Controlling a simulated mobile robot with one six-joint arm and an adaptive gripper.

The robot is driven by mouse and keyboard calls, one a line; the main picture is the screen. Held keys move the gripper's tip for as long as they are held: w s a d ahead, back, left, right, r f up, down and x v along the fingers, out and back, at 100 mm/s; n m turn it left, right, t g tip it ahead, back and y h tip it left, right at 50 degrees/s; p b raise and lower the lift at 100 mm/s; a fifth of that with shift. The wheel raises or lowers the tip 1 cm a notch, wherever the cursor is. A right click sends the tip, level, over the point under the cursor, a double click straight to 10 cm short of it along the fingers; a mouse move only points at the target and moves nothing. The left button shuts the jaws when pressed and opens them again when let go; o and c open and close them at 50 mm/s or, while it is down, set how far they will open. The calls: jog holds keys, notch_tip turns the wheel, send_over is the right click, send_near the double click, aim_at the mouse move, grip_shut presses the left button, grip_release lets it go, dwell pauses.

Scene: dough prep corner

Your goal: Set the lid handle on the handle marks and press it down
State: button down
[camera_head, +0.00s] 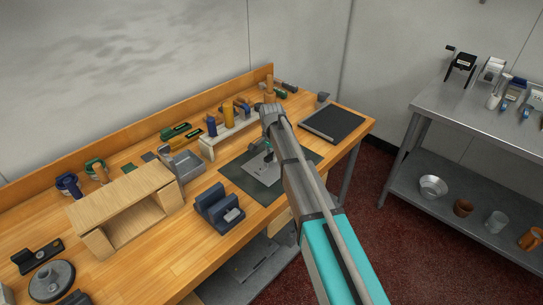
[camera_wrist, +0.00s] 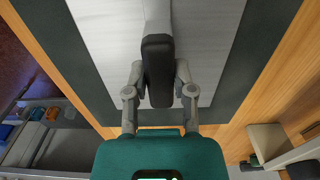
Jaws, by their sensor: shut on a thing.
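In the wrist view, my gripper (camera_wrist: 158,82) is shut on a dark, rounded, oblong piece, which I take to be the lid handle (camera_wrist: 158,60). A pale grey part extends from behind it toward the top edge. The light metal plate, which looks like the lid (camera_wrist: 105,30), lies below on a dark mat (camera_wrist: 85,62). In the head view, my gripper (camera_head: 268,157) is over the metal plate (camera_head: 262,175) on the dark mat (camera_head: 250,190); the handle is too small to make out there. I cannot tell whether the handle touches the plate. No handle marks can be made out.
A blue-grey block (camera_head: 217,208) stands left of the mat, with a wooden open box (camera_head: 125,200) farther left. A black flat panel (camera_head: 332,123) lies right. A steel shelf table (camera_head: 480,115) stands across the red floor.

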jog(key=shift+c, duration=1.9)
grip_release()
jog(key=shift+r, duration=0.1)
jog(key=shift+r+p, duration=3.95)
jog(key=shift+p, duration=0.15)
jog(key=s+d+n, duration=0.7)
jog(key=s+d, duration=1.7)
jog(key=s, duration=0.1)
jog(key=shift+s+d+n, duration=0.3)
jog(key=shift+s, duration=0.1)
